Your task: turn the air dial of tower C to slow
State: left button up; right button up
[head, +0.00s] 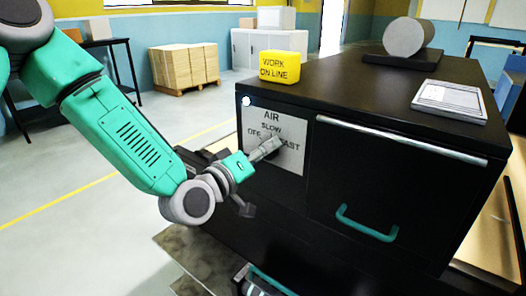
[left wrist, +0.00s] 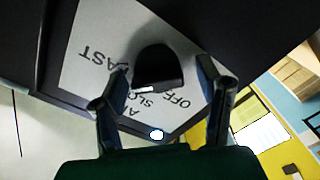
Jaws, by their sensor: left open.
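The air panel (head: 290,158) is a pale plate marked AIR, OFF, SLOW and FAST on the front of a black cabinet (head: 330,85). No tower letter is readable. In the left wrist view the air dial (left wrist: 158,66) is a black knob with a small white mark on its lower edge; which setting it points to is unclear. My left gripper (head: 270,148) is in front of the panel and hides the dial in the head view. In the left wrist view my open left gripper (left wrist: 163,78) has one finger on either side of the dial; contact is unclear. My right gripper is not in view.
A yellow WORK ON LINE block (head: 280,67) and a grey roll (head: 408,37) on a dark base are on the cabinet top. A teal handle (head: 366,224) sticks out from the front, right of the panel.

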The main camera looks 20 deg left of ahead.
pick_arm(q)
jog(key=c, duration=1.1)
jog(key=n, duration=0.1)
jog(key=n+b, duration=0.2)
jog(key=n, duration=0.1)
jog(key=shift+a+f, duration=0.1)
jog(key=shift+f, duration=0.15)
jog(key=shift+f+n+b, duration=0.1)
jog(key=shift+n+b, duration=1.15)
jog(key=shift+n, duration=0.85)
jog(key=shift+s, duration=0.1)
